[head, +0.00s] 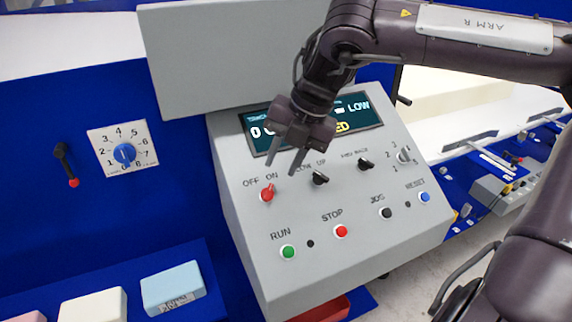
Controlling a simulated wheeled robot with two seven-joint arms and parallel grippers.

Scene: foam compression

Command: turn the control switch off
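The control switch (267,194) is a small red knob at the upper left of the grey sloped control panel (350,270). The labels OFF and ON stand just above it, OFF on the left and ON on the right. The knob's short lever leans up and slightly right, toward the ON side. My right gripper (281,170) reaches down from the upper right, its two thin fingers apart with nothing between them. The fingertips appear just above the switch and seem clear of it. My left gripper is not in view.
Two black switches (320,178) (366,164) and a grey dial (404,156) share the switch's row. Below are the green RUN (288,252), red STOP (341,231), black JOG (386,213) and blue RESET (425,197) buttons. My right gripper partly covers the display (358,112).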

